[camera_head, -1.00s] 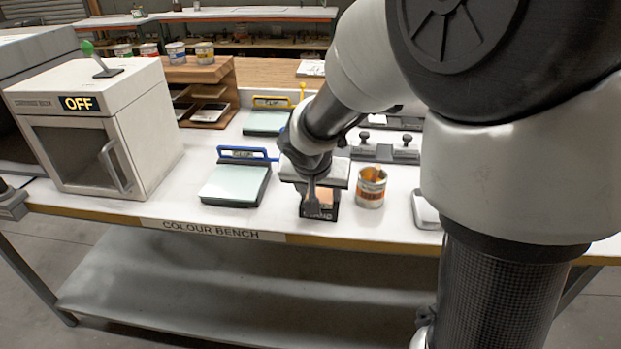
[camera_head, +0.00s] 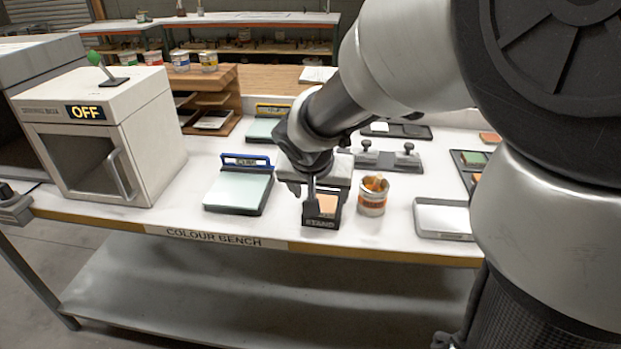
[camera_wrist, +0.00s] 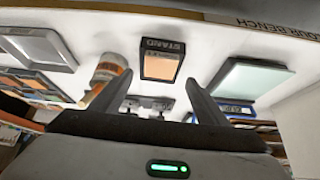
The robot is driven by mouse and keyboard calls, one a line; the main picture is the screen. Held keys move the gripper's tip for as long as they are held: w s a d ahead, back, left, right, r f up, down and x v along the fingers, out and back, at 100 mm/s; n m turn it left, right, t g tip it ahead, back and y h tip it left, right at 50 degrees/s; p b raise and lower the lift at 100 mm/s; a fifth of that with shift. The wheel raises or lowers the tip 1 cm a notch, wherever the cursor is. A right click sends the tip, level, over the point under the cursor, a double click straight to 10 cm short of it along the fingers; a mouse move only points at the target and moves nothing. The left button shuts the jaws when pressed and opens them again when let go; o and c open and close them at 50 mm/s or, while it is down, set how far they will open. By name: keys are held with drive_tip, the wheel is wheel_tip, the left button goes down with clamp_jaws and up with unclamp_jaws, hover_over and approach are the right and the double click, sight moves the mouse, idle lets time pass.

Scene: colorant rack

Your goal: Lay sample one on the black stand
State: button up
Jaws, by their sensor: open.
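The black stand (camera_head: 321,222), labelled STAND, sits near the front edge of the white bench. A flat tan-orange sample (camera_head: 327,204) lies tilted on its face; I cannot read which sample it is. In the wrist view the stand (camera_wrist: 162,44) and the tan sample (camera_wrist: 159,68) show ahead, between the finger directions. My gripper (camera_head: 317,190) is just above and behind the stand, partly covering it in the head view. In the wrist view my gripper (camera_wrist: 157,80) has its fingers wide apart with nothing between them, clear of the sample.
An orange-labelled can (camera_head: 372,198) stands close right of the stand. A pale glass-topped scale (camera_head: 238,190) with a blue back bar is at its left. A grey tray (camera_head: 443,219) lies farther right. A white box (camera_head: 110,140) marked OFF stands at far left.

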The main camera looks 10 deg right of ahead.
drive_tip(key=s+r+n+y, duration=0.1)
drive_tip(key=s+r, duration=0.3)
drive_tip(key=s, duration=0.6)
drive_tip(key=s+d+r+n+y, duration=0.1)
drive_tip(key=s+r+n, duration=0.2)
drive_tip(key=s, duration=0.8)
wheel_tip(320, 180, up, 2)
drive_tip(key=shift+d+r+g+p, duration=0.1)
drive_tip(key=shift+d+g+p, duration=0.2)
drive_tip(key=shift+p, duration=0.15)
wheel_tip(320, 180, up, 14)
drive_tip(key=p, duration=1.4)
